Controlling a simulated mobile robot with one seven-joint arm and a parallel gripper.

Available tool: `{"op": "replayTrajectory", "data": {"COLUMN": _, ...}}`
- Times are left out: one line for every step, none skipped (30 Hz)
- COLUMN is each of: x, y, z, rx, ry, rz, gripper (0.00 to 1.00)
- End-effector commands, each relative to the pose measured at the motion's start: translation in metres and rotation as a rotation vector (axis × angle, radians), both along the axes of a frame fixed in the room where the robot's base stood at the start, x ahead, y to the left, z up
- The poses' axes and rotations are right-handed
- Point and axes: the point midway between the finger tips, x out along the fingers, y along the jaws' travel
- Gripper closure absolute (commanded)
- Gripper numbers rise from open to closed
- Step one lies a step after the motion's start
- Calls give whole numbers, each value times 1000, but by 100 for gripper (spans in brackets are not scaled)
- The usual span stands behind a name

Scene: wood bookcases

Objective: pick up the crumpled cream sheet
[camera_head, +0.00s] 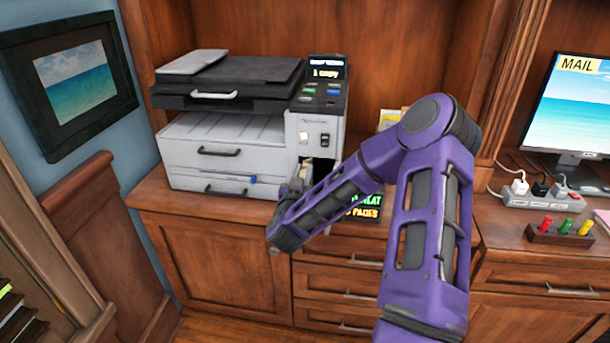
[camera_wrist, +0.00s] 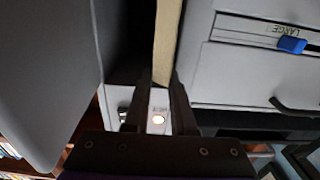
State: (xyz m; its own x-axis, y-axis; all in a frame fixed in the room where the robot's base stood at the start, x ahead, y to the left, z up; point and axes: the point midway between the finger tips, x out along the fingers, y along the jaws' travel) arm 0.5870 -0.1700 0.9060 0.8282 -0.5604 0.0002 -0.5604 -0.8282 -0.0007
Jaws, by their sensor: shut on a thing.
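The cream sheet (camera_wrist: 165,45) shows in the wrist view as a narrow upright cream strip, seen edge-on, running up into a dark gap in the printer. My gripper (camera_wrist: 162,86) is shut on its lower end, one dark finger on each side. Whether the sheet is crumpled cannot be told from this edge. The white and black printer (camera_head: 230,140) stands on the wooden cabinet. In the head view my purple arm reaches to the open dark slot (camera_head: 322,172) at the printer's right front, and my arm hides most of the gripper and sheet.
A lit sign (camera_head: 368,206) lies partly behind my arm. Printer drawers (camera_head: 215,152) are left of the slot. At right are a power strip (camera_head: 535,200), a block with coloured pegs (camera_head: 560,233) and a monitor (camera_head: 575,105). Open space lies in front of the cabinet.

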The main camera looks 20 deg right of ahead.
Motion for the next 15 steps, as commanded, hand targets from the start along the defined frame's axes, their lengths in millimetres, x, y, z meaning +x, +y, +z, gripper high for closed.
{"op": "replayTrajectory", "data": {"x": 0, "y": 0, "z": 2, "rx": -1, "ry": 0, "rz": 1, "gripper": 100}}
{"op": "replayTrajectory", "data": {"x": 0, "y": 0, "z": 3, "rx": -1, "ry": 0, "rz": 1, "gripper": 100}}
{"op": "replayTrajectory", "data": {"x": 0, "y": 0, "z": 5, "rx": -1, "ry": 0, "rz": 1, "gripper": 100}}
{"op": "replayTrajectory", "data": {"x": 0, "y": 0, "z": 7, "rx": -2, "ry": 0, "rz": 1, "gripper": 100}}
{"op": "replayTrajectory", "data": {"x": 0, "y": 0, "z": 9, "rx": -3, "ry": -1, "rz": 1, "gripper": 100}}
{"op": "replayTrajectory", "data": {"x": 0, "y": 0, "z": 13, "rx": -3, "ry": -1, "rz": 1, "gripper": 100}}
{"op": "replayTrajectory", "data": {"x": 0, "y": 0, "z": 16, "rx": -3, "ry": -1, "rz": 1, "gripper": 100}}
{"op": "replayTrajectory", "data": {"x": 0, "y": 1, "z": 19, "rx": -3, "ry": -1, "rz": 2, "gripper": 100}}
{"op": "replayTrajectory", "data": {"x": -8, "y": 8, "z": 15, "rx": -2, "ry": 3, "rz": 6, "gripper": 100}}
{"op": "replayTrajectory", "data": {"x": -13, "y": 11, "z": 15, "rx": -2, "ry": 4, "rz": 6, "gripper": 100}}
{"op": "replayTrajectory", "data": {"x": -18, "y": 14, "z": 15, "rx": -1, "ry": 3, "rz": 6, "gripper": 100}}
{"op": "replayTrajectory", "data": {"x": -26, "y": 19, "z": 15, "rx": -4, "ry": 4, "rz": 6, "gripper": 100}}
{"op": "replayTrajectory", "data": {"x": -31, "y": 24, "z": 15, "rx": -2, "ry": 4, "rz": 7, "gripper": 100}}
{"op": "replayTrajectory", "data": {"x": -37, "y": 28, "z": 15, "rx": -2, "ry": 3, "rz": 7, "gripper": 100}}
{"op": "replayTrajectory", "data": {"x": -45, "y": 33, "z": 15, "rx": -3, "ry": 3, "rz": 8, "gripper": 100}}
